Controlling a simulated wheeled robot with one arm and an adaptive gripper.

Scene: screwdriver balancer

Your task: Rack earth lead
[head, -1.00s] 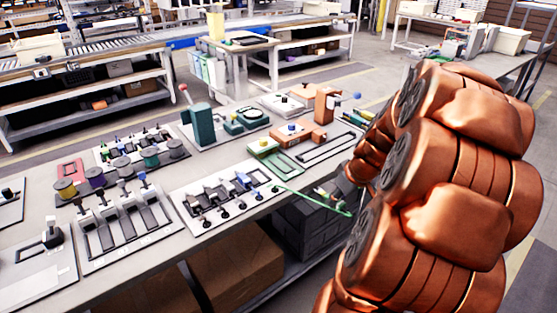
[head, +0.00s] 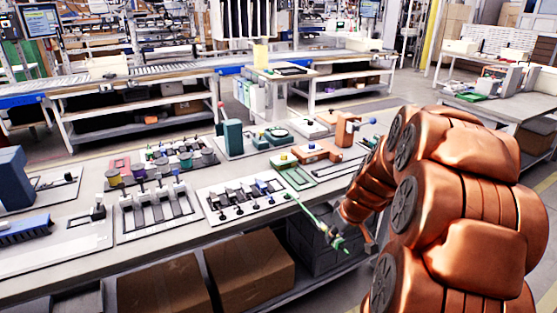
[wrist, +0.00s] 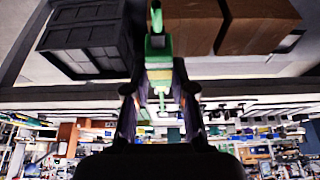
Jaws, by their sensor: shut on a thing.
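The green earth lead (head: 303,205) runs as a thin line from near the table's front edge to my gripper (head: 336,240), which is out in front of the edge. In the wrist view a green clip-like part (wrist: 158,48) stands between the two dark fingers of my gripper (wrist: 158,92), and they are shut on it. A white panel with several dark clips or levers (head: 243,203) lies on the table, left of my gripper. A slotted panel with dark upright forks (head: 157,212) lies further left. I cannot tell which panel is the lead's rack.
Coloured spools (head: 160,165) stand behind the slotted panel. A teal stand (head: 233,137) and an orange block (head: 318,150) are at the back right. Cardboard boxes (head: 250,268) and a dark crate (head: 318,248) sit below the table. The floor at the right is open.

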